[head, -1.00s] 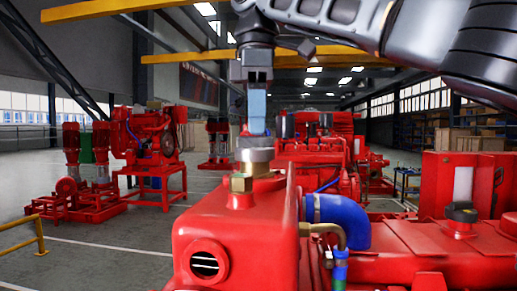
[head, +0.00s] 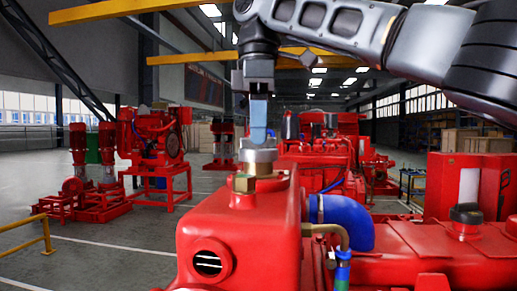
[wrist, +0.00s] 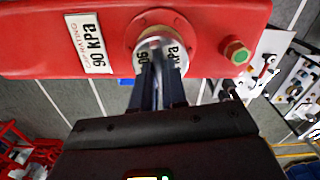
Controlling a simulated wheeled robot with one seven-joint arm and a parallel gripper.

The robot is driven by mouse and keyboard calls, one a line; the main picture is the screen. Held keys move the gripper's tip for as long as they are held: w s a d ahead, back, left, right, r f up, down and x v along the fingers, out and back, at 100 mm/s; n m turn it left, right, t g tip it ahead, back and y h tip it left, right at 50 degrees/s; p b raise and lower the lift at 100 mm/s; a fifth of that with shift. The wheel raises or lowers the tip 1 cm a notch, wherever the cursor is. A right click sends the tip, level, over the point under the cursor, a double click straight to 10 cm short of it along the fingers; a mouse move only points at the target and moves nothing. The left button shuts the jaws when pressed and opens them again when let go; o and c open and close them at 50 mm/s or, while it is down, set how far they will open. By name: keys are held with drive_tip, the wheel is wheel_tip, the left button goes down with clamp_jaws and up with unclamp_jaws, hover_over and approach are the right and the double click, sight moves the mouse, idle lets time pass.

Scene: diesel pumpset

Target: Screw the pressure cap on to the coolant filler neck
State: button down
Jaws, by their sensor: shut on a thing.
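The pressure cap (head: 258,157) is a round silver metal cap at the coolant filler neck on top of the red tank (head: 235,222). In the wrist view the cap (wrist: 172,39) shows "90 kPa" lettering and sits centred over the red round base of the neck (wrist: 133,33). My gripper (head: 257,138) points straight down, its blue-grey fingers shut on the cap's top. In the wrist view the gripper (wrist: 157,70) covers the cap's near side. The neck's threads are hidden, so I cannot tell how far down the cap sits.
A brass hex fitting (head: 243,183) stands on the tank close in front of the cap. A "90 kPa" label (wrist: 89,43) is on the tank top. A blue hose (head: 345,220) and a black cap (head: 466,213) are to the right. Space left of the tank is open floor.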

drive_tip(key=m, duration=0.8)
drive_tip(key=shift+m, duration=0.6)
drive_tip(key=shift+m, duration=1.1)
drive_tip(key=m, duration=0.4)
